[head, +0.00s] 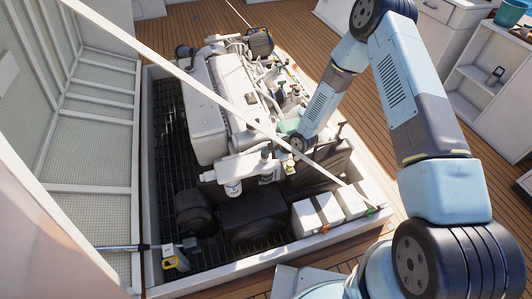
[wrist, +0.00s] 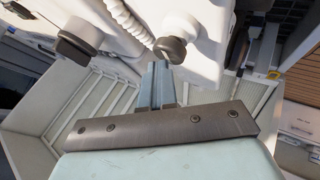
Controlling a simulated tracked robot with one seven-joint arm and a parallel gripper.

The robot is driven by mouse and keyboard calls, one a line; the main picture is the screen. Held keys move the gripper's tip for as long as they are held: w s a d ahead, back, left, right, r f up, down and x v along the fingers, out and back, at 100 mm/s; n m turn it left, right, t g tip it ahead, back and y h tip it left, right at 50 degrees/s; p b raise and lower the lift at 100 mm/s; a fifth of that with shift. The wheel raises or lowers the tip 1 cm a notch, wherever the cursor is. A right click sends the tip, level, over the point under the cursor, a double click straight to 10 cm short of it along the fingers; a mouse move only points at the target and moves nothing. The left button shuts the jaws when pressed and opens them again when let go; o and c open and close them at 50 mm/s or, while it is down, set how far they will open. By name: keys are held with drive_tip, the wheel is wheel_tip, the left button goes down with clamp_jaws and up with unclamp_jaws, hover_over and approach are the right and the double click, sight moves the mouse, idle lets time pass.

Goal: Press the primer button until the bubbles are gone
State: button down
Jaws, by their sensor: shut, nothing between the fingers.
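In the wrist view my gripper (wrist: 160,68) is shut and empty, its two grey fingers side by side. Their tips are at a dark round knob (wrist: 171,48) on the white engine housing; I cannot tell whether they touch it. This knob may be the primer button, but no label shows. A second black knob (wrist: 78,38) sticks out to the left. In the head view my arm reaches down to the right side of the white engine (head: 218,105), and my fingertips cannot be made out. No bubbles can be made out in either view.
The engine sits in an open hatch with a pale rim (head: 230,276). The raised hatch lid (head: 95,120) stands at left, with a pale strut crossing above the engine. White boxes (head: 330,208) stand at the near right corner. A yellow-handled tool (head: 175,262) lies near left.

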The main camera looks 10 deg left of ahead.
sight(267, 155)
drive_tip(key=shift+r, duration=1.15)
drive_tip(key=shift+r, duration=2.5)
